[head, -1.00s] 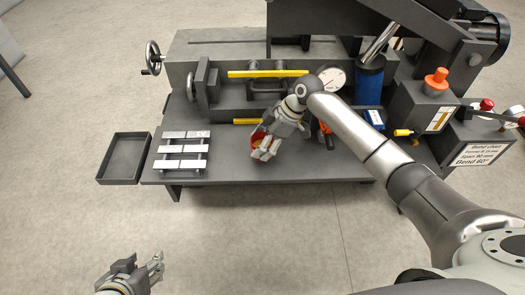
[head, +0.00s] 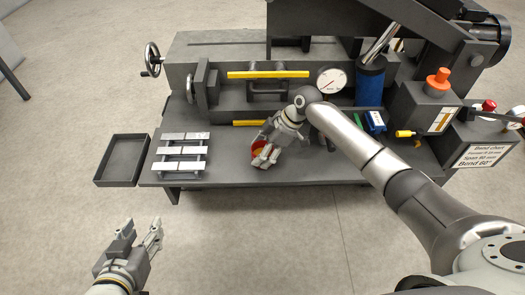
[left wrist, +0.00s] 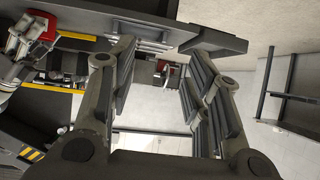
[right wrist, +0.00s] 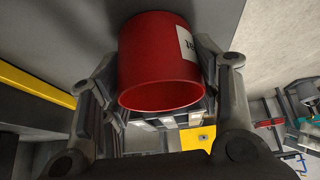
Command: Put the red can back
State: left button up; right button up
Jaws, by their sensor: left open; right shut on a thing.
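The red can (right wrist: 158,62) is between the fingers of my right gripper (right wrist: 160,85), which is shut on it. Its open rim faces the right wrist camera, and part of a white label shows on its side. In the head view the can (head: 258,150) is mostly hidden by my right gripper (head: 266,154), at the front part of the grey bench. I cannot tell whether the can touches the bench top. The can also shows at the upper left of the left wrist view (left wrist: 42,27). My left gripper (head: 143,232) is open and empty, in front of the bench over the floor.
The grey bench (head: 230,174) carries several metal bars on a rack (head: 180,152) at left. A black tray (head: 121,160) lies left of it. A dial gauge (head: 331,81), a blue cylinder (head: 369,83) and a box with an orange knob (head: 436,80) stand at right.

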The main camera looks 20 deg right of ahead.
jog(key=o, duration=1.1)
jog(key=shift+d+r, duration=0.15)
jog(key=shift+r, duration=0.25)
pick_arm(q)
jog(key=s+a+f+g+y+p, duration=0.1)
jog(key=s+a+f+g, duration=0.1)
jog(key=s, duration=0.4)
jog(key=s+a+f+g+y+p, duration=0.1)
jog(key=s+a+f+g+p, duration=0.1)
jog(key=s+f+g, duration=0.2)
jog(key=shift+s+a+f+g, duration=0.25)
jog(key=shift+s+g, duration=0.65)
jog(key=shift+s, duration=0.65)
pick_arm(e)
jog(key=shift+v, duration=5.65)
jog(key=shift+s, duration=0.1)
